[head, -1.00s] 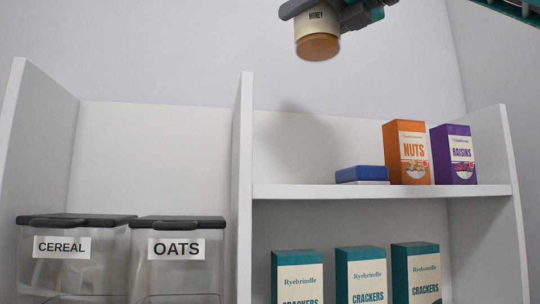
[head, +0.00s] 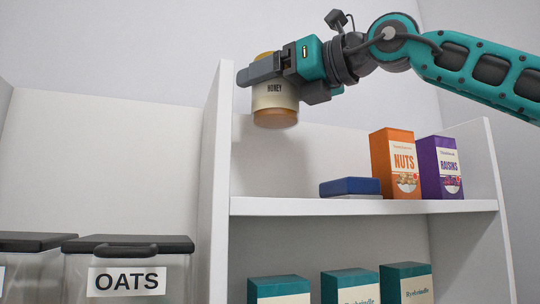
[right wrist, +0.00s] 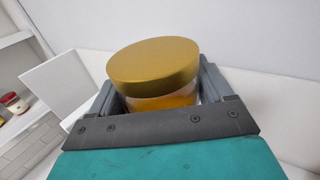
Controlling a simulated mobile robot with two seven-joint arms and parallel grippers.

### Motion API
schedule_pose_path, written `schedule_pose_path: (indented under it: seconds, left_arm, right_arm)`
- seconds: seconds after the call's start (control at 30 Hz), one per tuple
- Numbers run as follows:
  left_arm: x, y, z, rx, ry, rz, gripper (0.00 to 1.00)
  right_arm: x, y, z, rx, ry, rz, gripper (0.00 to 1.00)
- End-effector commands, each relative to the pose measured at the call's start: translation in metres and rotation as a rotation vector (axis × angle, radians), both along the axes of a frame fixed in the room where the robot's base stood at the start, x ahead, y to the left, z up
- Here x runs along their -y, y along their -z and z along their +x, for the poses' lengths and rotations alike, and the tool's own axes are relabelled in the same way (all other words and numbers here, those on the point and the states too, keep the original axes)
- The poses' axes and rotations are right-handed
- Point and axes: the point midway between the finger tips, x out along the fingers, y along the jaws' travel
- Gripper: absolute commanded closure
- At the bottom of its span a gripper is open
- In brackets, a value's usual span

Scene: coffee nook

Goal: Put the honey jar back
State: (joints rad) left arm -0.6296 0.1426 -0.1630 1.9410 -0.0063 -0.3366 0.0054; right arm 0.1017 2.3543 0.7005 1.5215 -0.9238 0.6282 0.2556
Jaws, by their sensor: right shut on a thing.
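The honey jar (head: 274,100) has a cream label reading HONEY and an amber base. My right gripper (head: 272,76) is shut on it and holds it upright or nearly so, in the air above the left part of the upper shelf (head: 300,206). In the right wrist view the jar's gold lid (right wrist: 154,62) shows between the fingers (right wrist: 160,100). The jar is close to the upright divider (head: 216,150) in the picture; I cannot tell the exact gap. My left gripper is not in view.
A blue box (head: 350,186) lies on the upper shelf, with an orange NUTS box (head: 394,165) and a purple RAISINS box (head: 440,168) to its right. The shelf's left part looks bare. Teal cracker boxes (head: 350,286) stand below. An OATS container (head: 128,265) stands left of the divider.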

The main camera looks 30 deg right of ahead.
Motion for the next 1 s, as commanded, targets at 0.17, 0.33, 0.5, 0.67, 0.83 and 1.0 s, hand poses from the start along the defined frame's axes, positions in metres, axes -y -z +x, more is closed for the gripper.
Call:
schedule_pose_path:
  seconds: [0.17,0.33,0.5,0.67,0.83,1.0]
  left_arm:
    - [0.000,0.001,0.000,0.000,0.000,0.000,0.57]
    - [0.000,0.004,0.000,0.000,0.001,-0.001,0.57]
    - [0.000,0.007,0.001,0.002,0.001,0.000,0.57]
    - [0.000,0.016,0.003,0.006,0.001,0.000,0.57]
    - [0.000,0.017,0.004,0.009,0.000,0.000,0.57]
    - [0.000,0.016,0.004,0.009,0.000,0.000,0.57]
  right_arm:
    - [0.000,0.036,-0.001,0.004,-0.002,0.001,0.76]
    - [0.000,0.062,-0.001,0.005,-0.001,0.001,0.76]
    - [0.000,0.074,-0.001,0.005,0.000,0.003,0.76]
    - [0.000,0.100,-0.001,0.005,-0.001,0.002,0.76]
    - [0.000,0.111,-0.001,0.006,-0.001,0.002,0.76]
    - [0.000,0.110,-0.001,0.006,0.000,0.002,0.76]
